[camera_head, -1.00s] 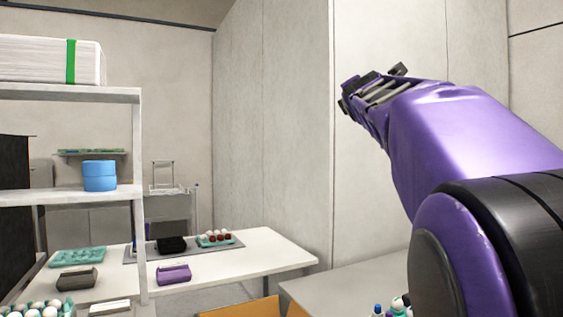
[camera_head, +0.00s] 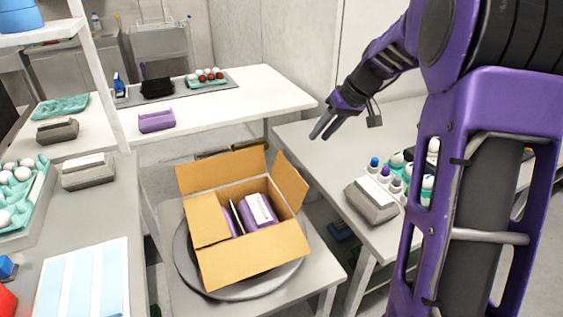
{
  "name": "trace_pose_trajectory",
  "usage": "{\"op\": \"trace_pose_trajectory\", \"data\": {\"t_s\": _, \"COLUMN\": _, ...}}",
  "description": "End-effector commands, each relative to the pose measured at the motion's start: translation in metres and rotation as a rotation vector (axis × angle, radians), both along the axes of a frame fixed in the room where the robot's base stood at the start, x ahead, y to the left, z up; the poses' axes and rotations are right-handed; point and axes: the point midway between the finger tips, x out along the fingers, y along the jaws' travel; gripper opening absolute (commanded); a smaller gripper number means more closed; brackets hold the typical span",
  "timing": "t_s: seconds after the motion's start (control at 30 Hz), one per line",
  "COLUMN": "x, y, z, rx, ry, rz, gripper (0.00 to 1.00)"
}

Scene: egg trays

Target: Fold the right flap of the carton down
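An open brown carton (camera_head: 205,257) sits on a round grey turntable (camera_head: 186,272) at the lower middle. Its right flap (camera_head: 290,181) stands up and leans outward. The back flap (camera_head: 222,171) also stands up. The left flap (camera_head: 207,220) looks folded inward over the left side. The front side (camera_head: 255,256) faces me; I cannot tell its flap from its wall. Purple and white packages (camera_head: 258,210) lie inside. My gripper (camera_head: 320,138) is in the air, above and right of the right flap in the picture, apart from it. Its two fingers are parted and empty.
A grey table (camera_head: 300,142) on the right holds a grey egg box (camera_head: 371,200), bottles and a teal egg tray. A white table (camera_head: 240,92) behind holds a purple egg box (camera_head: 156,121). A shelf post (camera_head: 97,75) and counter with egg trays stand left.

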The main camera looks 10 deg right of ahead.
Motion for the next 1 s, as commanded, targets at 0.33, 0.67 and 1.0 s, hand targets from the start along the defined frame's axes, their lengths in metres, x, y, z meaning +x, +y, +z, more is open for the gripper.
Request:
{"op": "trace_pose_trajectory", "data": {"t_s": 0.33, "x": -0.007, "y": 0.011, "z": -0.026, "rx": 0.071, "ry": 0.058, "rz": -0.018, "gripper": 0.34}}
{"op": "trace_pose_trajectory", "data": {"t_s": 0.67, "x": 0.013, "y": 0.041, "z": -0.087, "rx": 0.069, "ry": 0.058, "rz": -0.016, "gripper": 0.34}}
{"op": "trace_pose_trajectory", "data": {"t_s": 1.0, "x": 0.032, "y": 0.067, "z": -0.142, "rx": 0.068, "ry": 0.056, "rz": -0.017, "gripper": 0.34}}
